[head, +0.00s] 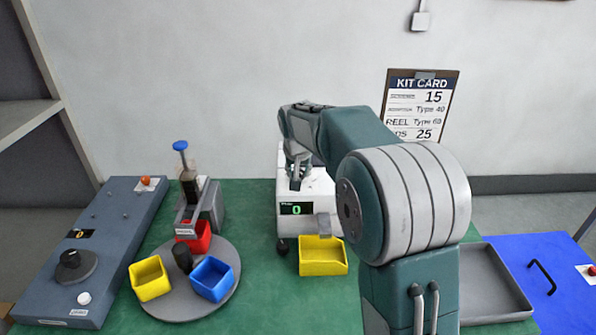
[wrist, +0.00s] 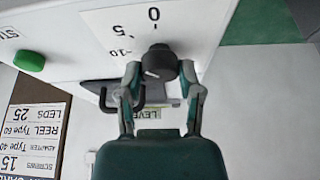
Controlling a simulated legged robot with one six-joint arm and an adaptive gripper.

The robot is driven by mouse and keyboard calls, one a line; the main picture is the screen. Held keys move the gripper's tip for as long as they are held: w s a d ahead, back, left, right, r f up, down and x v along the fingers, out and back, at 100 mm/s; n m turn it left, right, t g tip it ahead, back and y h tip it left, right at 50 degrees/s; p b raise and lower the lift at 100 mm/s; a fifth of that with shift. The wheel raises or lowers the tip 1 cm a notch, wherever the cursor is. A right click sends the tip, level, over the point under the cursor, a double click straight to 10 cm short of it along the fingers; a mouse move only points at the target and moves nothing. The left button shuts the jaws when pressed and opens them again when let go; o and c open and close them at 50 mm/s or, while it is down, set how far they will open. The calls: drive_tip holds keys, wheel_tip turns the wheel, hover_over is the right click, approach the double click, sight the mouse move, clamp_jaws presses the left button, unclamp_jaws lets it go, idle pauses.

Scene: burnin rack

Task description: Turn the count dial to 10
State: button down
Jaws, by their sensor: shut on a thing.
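The count dial is a black knob (wrist: 160,63) on a white panel, with the labels 0, 5 and 10 beside it in the wrist view. My gripper (wrist: 160,72) has one finger on each side of the knob and is shut on it. A small light mark shows on the knob's lower side, but which number it points to is unclear. In the head view my gripper (head: 296,178) is at the white machine (head: 323,190), whose display (head: 296,209) reads a green 0. My arm and gripper hide the dial there.
A green button (wrist: 29,60) and a dark hooked part (wrist: 112,93) are near the dial. A yellow bin (head: 323,268) stands before the machine. A turntable (head: 190,300) with several coloured bins is at left. A kit card (head: 418,105) hangs on the wall.

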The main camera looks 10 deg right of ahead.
drive_tip(key=n, duration=0.1)
drive_tip(key=n+y, duration=0.1)
drive_tip(key=n, duration=0.2)
drive_tip(key=shift+s+d+f+n+y, duration=0.1)
drive_tip(key=shift+f+n+y, duration=0.2)
drive_tip(key=shift+y, duration=0.1)
drive_tip(key=shift+n+g+y, duration=0.4)
drive_tip(key=shift+n+y, duration=0.4)
drive_tip(key=shift+n, duration=1.5)
drive_tip(key=shift+d, duration=0.1)
drive_tip(key=shift+c, duration=1.3)
unclamp_jaws()
drive_tip(key=shift+r, duration=0.1)
drive_tip(key=shift+r, duration=0.1)
